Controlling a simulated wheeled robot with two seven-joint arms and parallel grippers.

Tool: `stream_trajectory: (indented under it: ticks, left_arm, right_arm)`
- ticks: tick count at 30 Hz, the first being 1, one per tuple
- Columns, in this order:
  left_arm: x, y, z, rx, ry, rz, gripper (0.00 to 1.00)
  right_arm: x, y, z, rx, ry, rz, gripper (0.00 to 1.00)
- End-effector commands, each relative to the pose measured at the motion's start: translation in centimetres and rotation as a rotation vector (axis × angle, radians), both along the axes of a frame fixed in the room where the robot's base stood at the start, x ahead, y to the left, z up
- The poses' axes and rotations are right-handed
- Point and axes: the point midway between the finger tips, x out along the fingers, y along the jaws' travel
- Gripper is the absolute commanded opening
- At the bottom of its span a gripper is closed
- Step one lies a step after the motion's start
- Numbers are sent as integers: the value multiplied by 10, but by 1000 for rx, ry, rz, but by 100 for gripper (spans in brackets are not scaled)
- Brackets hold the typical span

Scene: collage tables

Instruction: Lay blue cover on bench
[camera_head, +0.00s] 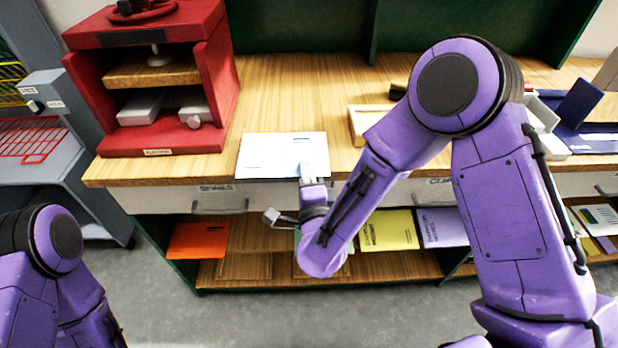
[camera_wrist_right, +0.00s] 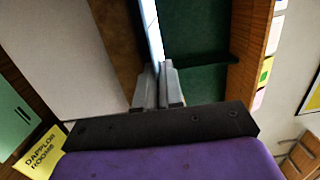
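A pale blue, nearly white flat cover (camera_head: 275,155) is over the front part of the wooden bench (camera_head: 215,155), right of the red cabinet. My right gripper (camera_head: 308,172) is at its front right edge. In the right wrist view the fingers (camera_wrist_right: 160,88) are shut on the cover, which shows as a thin pale blue strip (camera_wrist_right: 152,38) seen edge-on. I cannot tell whether its underside touches the bench top. My left arm shows at the lower left, with its gripper out of view.
A red cabinet (camera_head: 107,95) stands on the bench's left end. A wooden frame (camera_head: 357,128) and dark blue boards (camera_head: 578,101) are to the right. Orange (camera_head: 197,240), yellow (camera_head: 388,231) and lilac (camera_head: 440,227) booklets lie on the shelf below. Drawer handles (camera_head: 218,207) stick out in front.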

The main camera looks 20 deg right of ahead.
Motion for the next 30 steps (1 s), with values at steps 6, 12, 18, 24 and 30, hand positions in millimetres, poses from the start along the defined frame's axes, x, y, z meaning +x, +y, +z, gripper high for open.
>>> stream_trajectory:
  ticks: [6,12,18,24,30]
  left_arm:
    - [0,0,-17,1,-1,0,0]
    - [0,0,-14,-1,1,0,0]
    - [0,0,-5,0,0,0,0]
    - [0,0,-6,0,0,0,0]
    - [0,0,-6,0,0,0,0]
  right_arm:
    - [-48,8,-13,-8,23,14,35]
    - [-91,14,-1,-8,10,9,35]
    - [-108,14,0,-2,1,1,35]
    - [-108,14,-1,0,-1,1,35]
    - [-108,14,-1,0,-2,0,35]
